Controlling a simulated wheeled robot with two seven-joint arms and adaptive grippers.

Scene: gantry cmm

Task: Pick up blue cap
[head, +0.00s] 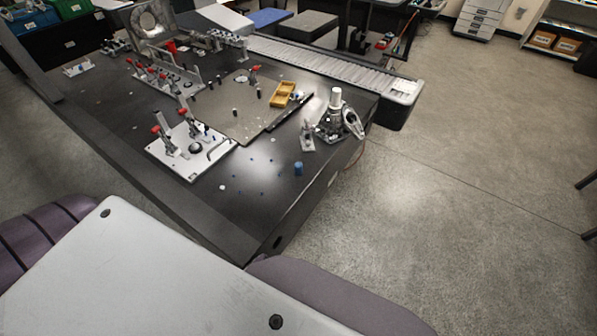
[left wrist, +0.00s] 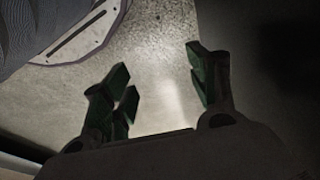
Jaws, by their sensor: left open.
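A small blue cap (head: 298,168) stands on the dark table top near its front right edge in the head view. Neither of my grippers shows in the head view. In the left wrist view my left gripper (left wrist: 165,85) is open, with its two green-tipped fingers apart and nothing between them. Behind the fingers is pale floor, and the blue cap does not show in that view.
The dark table (head: 245,190) holds a white fixture plate (head: 190,165) with red-handled clamps, a yellow tray (head: 283,94) and a grey-white probe stand (head: 335,115). A roller conveyor (head: 330,68) runs behind. Open floor lies to the right.

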